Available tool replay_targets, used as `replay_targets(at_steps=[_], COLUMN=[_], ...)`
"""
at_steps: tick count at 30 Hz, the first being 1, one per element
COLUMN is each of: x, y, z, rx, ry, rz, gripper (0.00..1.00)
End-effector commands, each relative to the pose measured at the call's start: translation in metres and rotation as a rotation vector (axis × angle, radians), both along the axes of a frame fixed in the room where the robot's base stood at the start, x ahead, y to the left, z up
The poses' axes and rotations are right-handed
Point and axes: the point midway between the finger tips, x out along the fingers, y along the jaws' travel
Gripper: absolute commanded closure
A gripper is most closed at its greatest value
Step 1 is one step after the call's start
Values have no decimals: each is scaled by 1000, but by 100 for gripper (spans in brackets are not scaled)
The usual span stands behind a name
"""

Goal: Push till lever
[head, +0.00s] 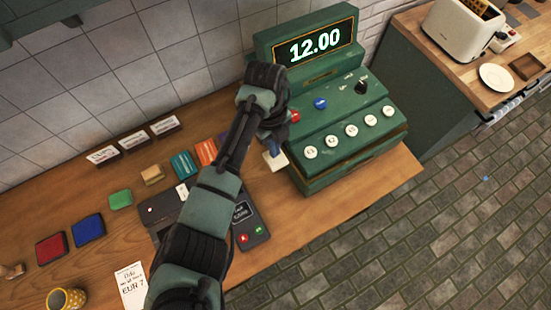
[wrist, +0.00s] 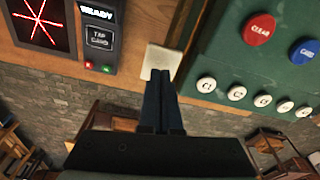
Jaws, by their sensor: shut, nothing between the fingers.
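The green till (head: 335,150) stands on the wooden counter and its display reads 12.00. A cream square pad (head: 275,161) sits beside the till's left side; it looks like the lever's end, but its link to the till is hidden. In the wrist view the pad (wrist: 157,62) lies at my fingertips, left of the till's green panel (wrist: 240,65). My gripper (head: 272,146) is shut and empty, close to the pad. In the wrist view the two dark fingers of my gripper (wrist: 166,78) lie together and overlap the pad's lower edge. I cannot tell whether they touch it.
The card terminal (head: 255,222) lies left of the pad, partly behind my arm. The till top carries a red button (head: 294,115), a blue button (head: 320,103), several white keys and a black knob (head: 361,87). A toaster (head: 463,28) stands on another counter at right.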

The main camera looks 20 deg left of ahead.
Motion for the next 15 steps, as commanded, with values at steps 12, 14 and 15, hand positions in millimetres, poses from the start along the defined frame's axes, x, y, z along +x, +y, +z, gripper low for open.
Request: replay_targets(at_steps=[12,14,15], x=[-1,-1,-1], y=[-1,-1,-1], z=[-12,-12,-13], rx=[0,0,0], ry=[0,0,0], rz=[1,1,1], gripper=[100,100,100])
